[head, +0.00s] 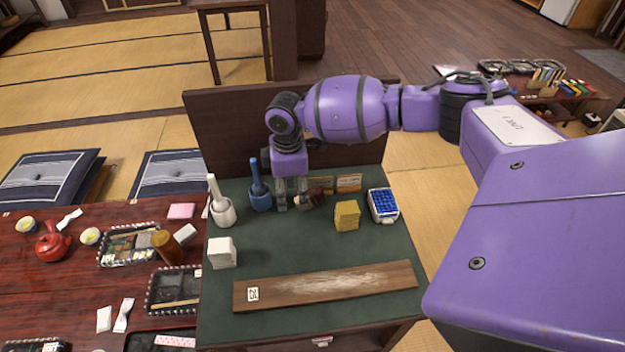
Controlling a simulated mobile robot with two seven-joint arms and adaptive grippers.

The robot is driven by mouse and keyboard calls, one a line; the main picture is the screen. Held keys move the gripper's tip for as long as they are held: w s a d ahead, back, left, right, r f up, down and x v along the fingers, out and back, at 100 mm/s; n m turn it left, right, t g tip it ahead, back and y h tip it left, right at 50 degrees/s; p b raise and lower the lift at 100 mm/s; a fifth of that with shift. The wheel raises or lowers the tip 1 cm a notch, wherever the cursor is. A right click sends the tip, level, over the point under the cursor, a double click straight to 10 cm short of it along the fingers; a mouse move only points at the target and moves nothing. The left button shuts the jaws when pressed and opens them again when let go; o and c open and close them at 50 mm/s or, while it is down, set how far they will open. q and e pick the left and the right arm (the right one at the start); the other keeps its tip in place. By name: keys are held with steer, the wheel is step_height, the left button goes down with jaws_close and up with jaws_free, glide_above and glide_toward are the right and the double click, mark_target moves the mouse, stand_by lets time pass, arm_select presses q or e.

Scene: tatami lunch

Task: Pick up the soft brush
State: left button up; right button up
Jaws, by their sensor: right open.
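My right gripper (292,205) points down over the back of the green-topped table (310,250), with its two fingers apart. A small dark brown item with a paler part, which looks like the soft brush (312,200), lies at the right finger. The finger partly hides it, and I cannot tell whether they touch. My left gripper is out of view.
To the right are a yellow block (347,215) and a blue-topped box (383,205). A wooden board (325,286) lies in front, beside a white block (222,253).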

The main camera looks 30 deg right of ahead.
mark_target(294, 209)
steer(key=f, duration=0.4)
steer(key=shift+d+f, duration=0.2)
steer(key=shift+f, duration=0.2)
steer(key=shift+r, duration=0.1)
jaws_close()
steer(key=shift+w+r, duration=0.1)
steer(key=shift+r, duration=0.4)
steer(key=s+a+r+p, duration=0.1)
steer(key=s+a+r, duration=0.7)
steer(key=a+r, duration=0.3)
steer(key=shift+a+r, duration=0.35)
steer(key=shift+r, duration=0.2)
